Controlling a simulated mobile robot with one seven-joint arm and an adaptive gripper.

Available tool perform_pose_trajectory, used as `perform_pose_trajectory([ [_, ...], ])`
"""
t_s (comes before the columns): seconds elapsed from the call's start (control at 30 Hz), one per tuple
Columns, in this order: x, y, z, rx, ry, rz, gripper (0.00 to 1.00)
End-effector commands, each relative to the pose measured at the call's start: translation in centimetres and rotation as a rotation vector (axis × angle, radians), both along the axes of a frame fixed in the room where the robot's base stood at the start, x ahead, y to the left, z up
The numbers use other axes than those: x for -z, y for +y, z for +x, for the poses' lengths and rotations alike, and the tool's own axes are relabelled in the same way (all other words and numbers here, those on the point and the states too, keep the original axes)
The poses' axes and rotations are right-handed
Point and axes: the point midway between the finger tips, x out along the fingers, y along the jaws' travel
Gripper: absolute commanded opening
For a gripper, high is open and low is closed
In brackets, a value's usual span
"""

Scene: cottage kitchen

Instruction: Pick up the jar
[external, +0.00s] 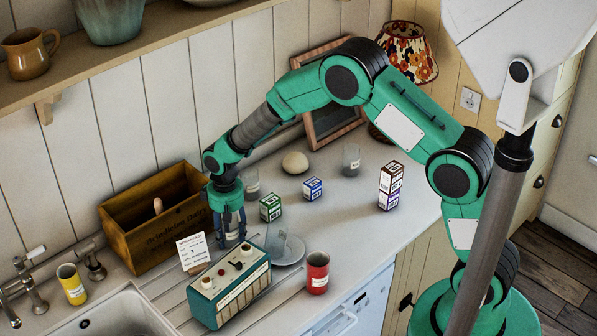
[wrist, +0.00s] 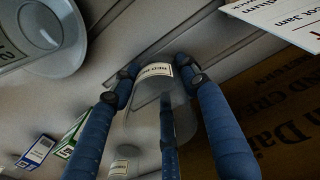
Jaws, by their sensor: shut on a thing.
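A clear grey glass jar (wrist: 147,98) with a white label is between my gripper's blue fingers in the wrist view. My gripper (external: 229,222) points down and is shut on this jar. In the external view the jar (external: 232,240) is partly hidden by the fingers, just behind the green radio. I cannot tell whether its base touches the counter. A similar glass jar (external: 251,184) stands behind my gripper, and another (external: 351,161) stands farther back on the right.
A wooden crate (external: 128,240) stands left of my gripper, with a white card (external: 192,250) near it. The green radio (external: 229,291), plates (external: 289,248) and red can (external: 317,272) are in front. Small boxes (external: 270,207) stand to the right. The counter's right end has free room.

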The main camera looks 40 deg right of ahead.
Motion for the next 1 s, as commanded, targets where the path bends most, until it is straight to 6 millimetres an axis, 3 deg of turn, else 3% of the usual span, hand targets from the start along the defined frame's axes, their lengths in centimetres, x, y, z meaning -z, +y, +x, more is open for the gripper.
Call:
perform_pose_trajectory([
  [0.37, -1.1, 0.0, 0.0, 0.0, -0.001, 0.0, 0.15],
  [0.8, -7.5, 0.0, 0.1, 0.0, -0.003, 0.0, 0.15],
  [1.0, -9.5, 0.0, 0.0, 0.0, 0.0, 0.0, 0.15],
])
